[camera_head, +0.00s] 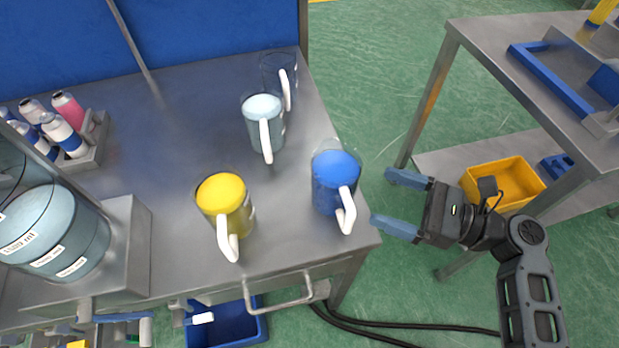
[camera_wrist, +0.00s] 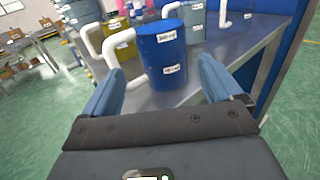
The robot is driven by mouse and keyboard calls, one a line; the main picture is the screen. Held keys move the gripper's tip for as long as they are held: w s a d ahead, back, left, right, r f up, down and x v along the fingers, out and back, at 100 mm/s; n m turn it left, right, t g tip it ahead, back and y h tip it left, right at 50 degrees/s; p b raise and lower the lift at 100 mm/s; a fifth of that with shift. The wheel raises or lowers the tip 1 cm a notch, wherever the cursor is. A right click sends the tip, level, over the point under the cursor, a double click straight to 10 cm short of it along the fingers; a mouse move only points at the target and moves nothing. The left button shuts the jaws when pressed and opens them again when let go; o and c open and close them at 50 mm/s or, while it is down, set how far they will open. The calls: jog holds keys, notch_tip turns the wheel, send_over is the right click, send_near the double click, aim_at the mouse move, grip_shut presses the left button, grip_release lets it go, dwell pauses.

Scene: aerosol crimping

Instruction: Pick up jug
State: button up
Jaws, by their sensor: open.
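Several jugs with white handles stand upright on the metal table. The blue jug (camera_head: 334,185) is nearest the table's right front corner; it also shows in the wrist view (camera_wrist: 164,52). The yellow jug (camera_head: 222,195) is to its left, the pale blue jug (camera_head: 258,112) is behind, and a clear jug (camera_head: 272,74) is at the back. My gripper (camera_head: 388,203) is open and empty, just right of the blue jug and beyond the table's edge. In the wrist view the blue jug stands ahead between my two blue fingertips (camera_wrist: 160,80), apart from them.
The metal table (camera_head: 160,130) has a blue back panel and a front drawer handle (camera_head: 285,300). A bottle rack (camera_head: 92,155) and a large graduated vessel (camera_head: 45,235) stand at left. A second table (camera_head: 475,50) with a yellow bin (camera_head: 505,180) below is at right.

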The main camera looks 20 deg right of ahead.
aim_at(348, 182)
jog(key=x, duration=0.2)
jog(key=shift+w+a+r, duration=0.15)
jog(key=shift+w+a, duration=0.05)
jog(key=shift+a, duration=0.05)
jog(key=p+x, duration=0.1)
jog(key=x, duration=0.4)
jog(key=shift+w+a, duration=0.2)
jog(key=shift+w, duration=0.1)
jog(key=c, duration=1.2)
